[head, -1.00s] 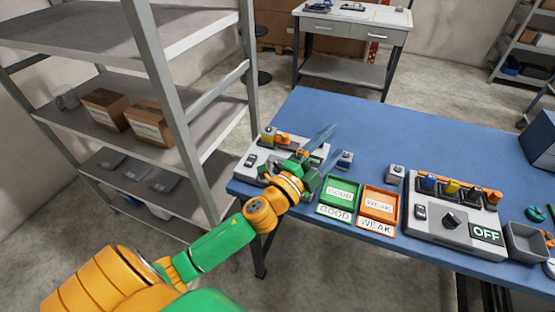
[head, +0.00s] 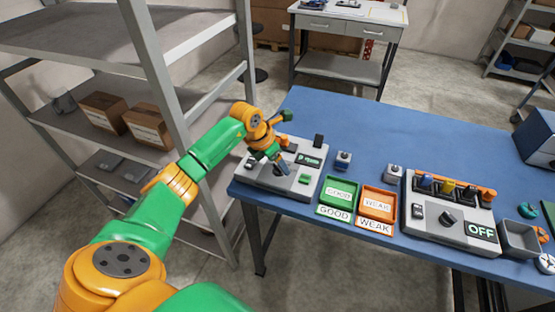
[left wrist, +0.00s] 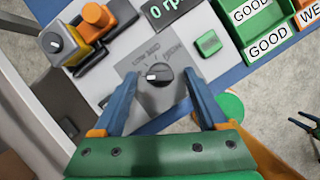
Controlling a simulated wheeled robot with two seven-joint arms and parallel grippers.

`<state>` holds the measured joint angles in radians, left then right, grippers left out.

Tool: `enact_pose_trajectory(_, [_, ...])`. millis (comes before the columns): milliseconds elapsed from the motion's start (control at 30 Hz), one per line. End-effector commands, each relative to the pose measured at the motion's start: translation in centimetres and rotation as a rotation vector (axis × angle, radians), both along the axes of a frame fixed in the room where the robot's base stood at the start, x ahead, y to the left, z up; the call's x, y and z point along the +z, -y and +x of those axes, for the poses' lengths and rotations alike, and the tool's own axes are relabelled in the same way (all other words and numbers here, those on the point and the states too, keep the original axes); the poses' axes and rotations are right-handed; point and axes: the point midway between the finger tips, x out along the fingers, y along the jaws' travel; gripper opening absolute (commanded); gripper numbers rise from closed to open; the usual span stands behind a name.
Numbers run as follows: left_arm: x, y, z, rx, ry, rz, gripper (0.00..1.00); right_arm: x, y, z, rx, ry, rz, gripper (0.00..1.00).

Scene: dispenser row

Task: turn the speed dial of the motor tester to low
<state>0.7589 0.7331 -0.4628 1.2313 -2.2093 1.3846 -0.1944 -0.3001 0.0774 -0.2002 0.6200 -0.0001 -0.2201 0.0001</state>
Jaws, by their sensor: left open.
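The motor tester (head: 292,187) is a light grey box at the left end of the blue table, with a display that reads 0 rpm in the left wrist view (left wrist: 163,8). Its speed dial (left wrist: 159,74) is a dark round knob with a white mark, below the printed words LOW, MED and HIGH. I cannot tell clearly which word the mark points to. My left gripper (head: 282,166) points down over the tester. In the left wrist view its open blue fingers (left wrist: 160,84) stand on either side of the dial, apart from it. My right gripper seems to show partly at the right edge (left wrist: 304,124).
A shelf rack (head: 170,85) stands close on the left.

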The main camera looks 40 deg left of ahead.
Motion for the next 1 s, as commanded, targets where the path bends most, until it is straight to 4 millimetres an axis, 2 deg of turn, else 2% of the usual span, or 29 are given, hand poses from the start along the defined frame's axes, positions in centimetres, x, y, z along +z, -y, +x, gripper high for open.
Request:
enact_pose_trajectory(267, [-0.6,0.1,0.2,-0.001,0.0,0.0,0.75,0.1,0.0,0.0,0.0,0.0,0.0,0.5])
enact_pose_trajectory(367, [-0.6,0.1,0.2,-0.001,0.001,0.0,0.51,0.1,0.1,0.0,0.0,0.0,-0.001,0.5])
enact_pose_trajectory(500, [-0.6,0.1,0.2,-0.001,0.001,-0.001,0.13,0.1,0.2,0.0,0.001,0.0,-0.002,0.5])
enact_pose_trajectory(567, [-0.5,0.1,0.2,-0.001,0.001,-0.001,0.0,0.1,0.2,0.0,0.001,0.0,-0.003,0.5])
enact_pose_trajectory(767, [-0.6,0.1,0.2,-0.012,0.003,-0.001,0.0,-0.2,0.2,0.0,0.001,0.0,-0.004,0.5])
enact_pose_trajectory(1000, [-0.9,-0.1,0.3,-0.113,0.005,0.001,0.0,-2.0,0.2,0.0,0.001,0.0,-0.004,0.5])
